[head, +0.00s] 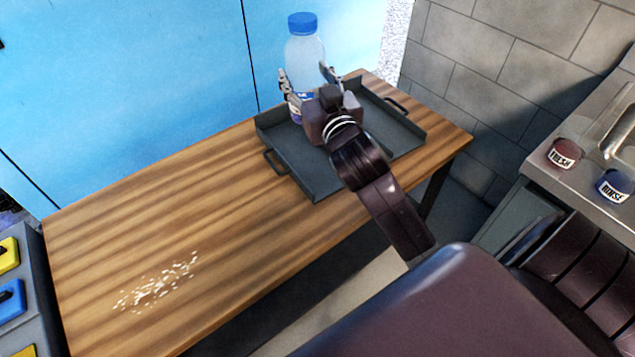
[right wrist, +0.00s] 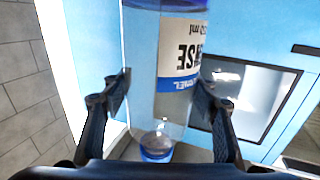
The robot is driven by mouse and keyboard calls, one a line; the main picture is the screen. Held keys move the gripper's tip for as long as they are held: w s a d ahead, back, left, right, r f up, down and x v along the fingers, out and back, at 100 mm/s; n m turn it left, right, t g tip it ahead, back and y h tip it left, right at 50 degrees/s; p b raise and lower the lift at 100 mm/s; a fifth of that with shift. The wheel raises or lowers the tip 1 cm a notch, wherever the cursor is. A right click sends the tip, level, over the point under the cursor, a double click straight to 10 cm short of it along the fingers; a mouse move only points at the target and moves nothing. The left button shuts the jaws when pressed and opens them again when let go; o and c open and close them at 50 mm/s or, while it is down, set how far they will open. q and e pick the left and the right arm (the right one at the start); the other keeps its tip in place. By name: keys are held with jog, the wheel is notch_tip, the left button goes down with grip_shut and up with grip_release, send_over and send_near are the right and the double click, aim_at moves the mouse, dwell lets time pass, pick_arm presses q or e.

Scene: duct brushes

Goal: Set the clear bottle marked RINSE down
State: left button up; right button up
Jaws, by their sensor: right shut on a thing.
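The clear bottle (head: 305,48) has a blue cap and is upright at the far end of the wooden table, over the back part of a dark grey tray (head: 300,178). My right gripper (head: 305,72) is shut on the bottle, one finger on each side. The gripper hides much of the bottle's lower part, so I cannot tell whether its base touches the tray. In the right wrist view the bottle (right wrist: 143,60) stands between the fingers, its white and blue label upside down with part of the RINSE lettering. My left gripper is not in view.
The wooden table (head: 180,215) is mostly bare, with a patch of white bits (head: 158,284) near its front left. A red pot marked FRESH (head: 566,153) and a blue pot marked RINSE (head: 614,185) are by the sink at right. A blue wall (head: 120,90) rises behind.

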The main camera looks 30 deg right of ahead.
jog(key=shift+m+h, duration=0.4)
jog(key=shift+m, duration=0.1)
jog(key=d+b, duration=0.1)
jog(key=w+d+b, duration=0.1)
jog(key=d+f+b, duration=0.1)
jog(key=shift+w+d+f, duration=0.1)
jog(key=shift+w+d, duration=0.25)
pick_arm(q)
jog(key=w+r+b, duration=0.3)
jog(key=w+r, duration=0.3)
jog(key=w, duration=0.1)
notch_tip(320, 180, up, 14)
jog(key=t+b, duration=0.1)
jog(key=b, duration=0.2)
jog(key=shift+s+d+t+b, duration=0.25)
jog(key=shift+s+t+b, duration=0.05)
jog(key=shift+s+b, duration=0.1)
pick_arm(e)
notch_tip(320, 180, down, 20)
jog(key=shift+d, duration=0.2)
jog(key=shift+w, duration=0.1)
jog(key=o, duration=1.2)
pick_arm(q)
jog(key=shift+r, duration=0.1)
pick_arm(e)
jog(key=shift+o, duration=0.2)
